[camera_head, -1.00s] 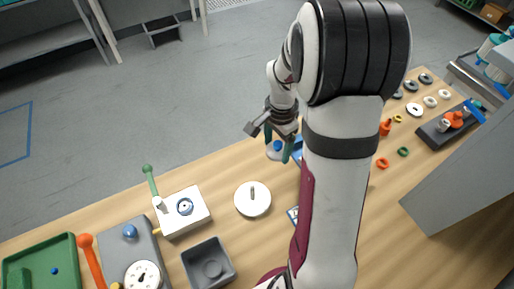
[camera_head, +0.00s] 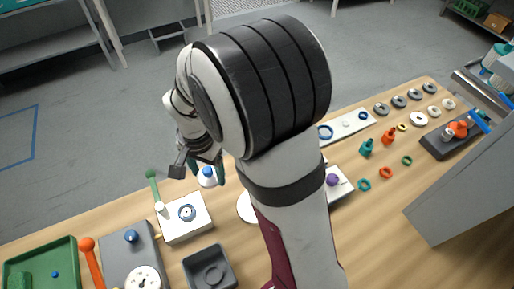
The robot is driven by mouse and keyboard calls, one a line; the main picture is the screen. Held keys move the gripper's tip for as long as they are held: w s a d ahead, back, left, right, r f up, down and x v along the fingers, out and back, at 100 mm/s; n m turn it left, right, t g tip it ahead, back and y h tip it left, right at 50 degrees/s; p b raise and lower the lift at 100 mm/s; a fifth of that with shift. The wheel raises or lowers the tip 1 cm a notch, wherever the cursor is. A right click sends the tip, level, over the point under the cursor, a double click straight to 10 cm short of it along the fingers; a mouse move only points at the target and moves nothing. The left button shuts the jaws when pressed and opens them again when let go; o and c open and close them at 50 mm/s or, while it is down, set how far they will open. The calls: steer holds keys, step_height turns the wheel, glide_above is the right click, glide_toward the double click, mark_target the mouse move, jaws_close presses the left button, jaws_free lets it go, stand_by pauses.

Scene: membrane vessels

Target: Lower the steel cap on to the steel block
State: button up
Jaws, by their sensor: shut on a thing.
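The steel cap (camera_head: 207,181) is a pale round piece with a blue knob on top. My gripper (camera_head: 207,171) has its teal fingers on either side of the knob and is shut on the cap, held in the air. The steel block (camera_head: 200,225) is a pale, square block with a blue ring around a central hole, on the bench at the lower left. A green-knobbed lever stands at its back left corner. The cap is above and slightly right of the ring in the picture. The exact height gap is hard to tell.
A grey unit (camera_head: 118,250) with a dial and a blue knob stands left of the block. A dark grey square tray (camera_head: 208,268) lies in front. A white disc (camera_head: 246,208) is partly hidden behind my arm. Small bottles and rings lie at the right.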

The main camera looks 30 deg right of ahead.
mark_target(186, 213)
steer(key=a+n, duration=0.1)
steer(key=a, duration=0.1)
steer(key=s+a+f+n, duration=0.1)
steer(key=a, duration=0.2)
steer(key=s+a+n, duration=0.1)
steer(key=a, duration=0.2)
steer(key=shift+s+a+f, duration=0.15)
steer(key=shift+a+f, duration=0.1)
steer(key=shift+f, duration=2.45)
steer(key=o, duration=1.5)
steer(key=shift+r, duration=0.1)
step_height(186, 213, up, 16)
steer(key=shift+f, duration=0.2)
